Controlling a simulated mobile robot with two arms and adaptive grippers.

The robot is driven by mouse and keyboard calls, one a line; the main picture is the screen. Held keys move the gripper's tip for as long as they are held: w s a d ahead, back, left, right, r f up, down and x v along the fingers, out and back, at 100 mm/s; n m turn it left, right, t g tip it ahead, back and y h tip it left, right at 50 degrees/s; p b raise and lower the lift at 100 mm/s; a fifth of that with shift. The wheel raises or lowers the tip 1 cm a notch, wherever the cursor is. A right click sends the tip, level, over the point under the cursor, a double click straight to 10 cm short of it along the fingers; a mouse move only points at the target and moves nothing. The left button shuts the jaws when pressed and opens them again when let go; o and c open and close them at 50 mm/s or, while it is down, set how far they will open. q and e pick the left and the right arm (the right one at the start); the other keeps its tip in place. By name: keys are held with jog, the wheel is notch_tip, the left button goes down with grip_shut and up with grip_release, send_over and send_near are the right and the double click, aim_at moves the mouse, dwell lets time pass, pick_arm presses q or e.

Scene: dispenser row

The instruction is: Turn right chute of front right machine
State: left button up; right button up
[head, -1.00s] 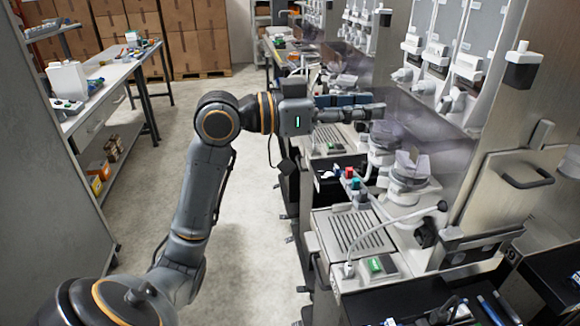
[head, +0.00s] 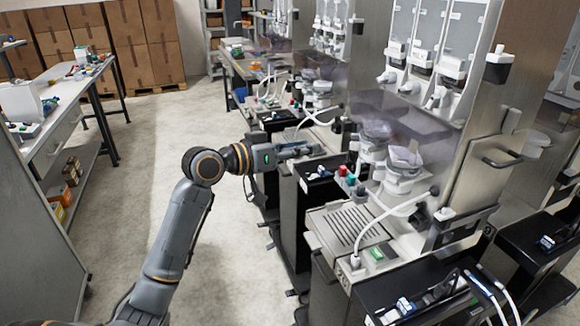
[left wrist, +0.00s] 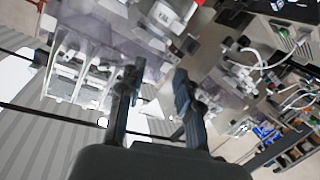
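The nearest dispensing machine on the right has a slotted tray (head: 345,229). White chute-like parts hang on its upper panel: a right one (head: 438,97), a middle one (head: 410,85) and a left one (head: 386,76). White rounded units (head: 402,165) sit lower, above the tray. I cannot tell which part is the named chute. My left gripper (head: 310,151) is left of these parts, apart from them, beside the machine row. In the left wrist view its two fingers (left wrist: 160,72) are spread with nothing held between them. My right gripper is not in view.
Clear floor (head: 150,180) lies left of the machines. A white workbench (head: 70,98) stands at the left and cardboard boxes (head: 120,40) at the back. A thin curved white hose (head: 385,212) rises by the near tray. A dark surface with tools (head: 430,298) is at the bottom right.

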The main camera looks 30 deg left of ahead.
pick_arm(q)
notch_tip(320, 180, down, 6)
jog(key=w+a+n+y, duration=0.1)
jog(key=a, duration=0.1)
jog(key=shift+w, duration=0.25)
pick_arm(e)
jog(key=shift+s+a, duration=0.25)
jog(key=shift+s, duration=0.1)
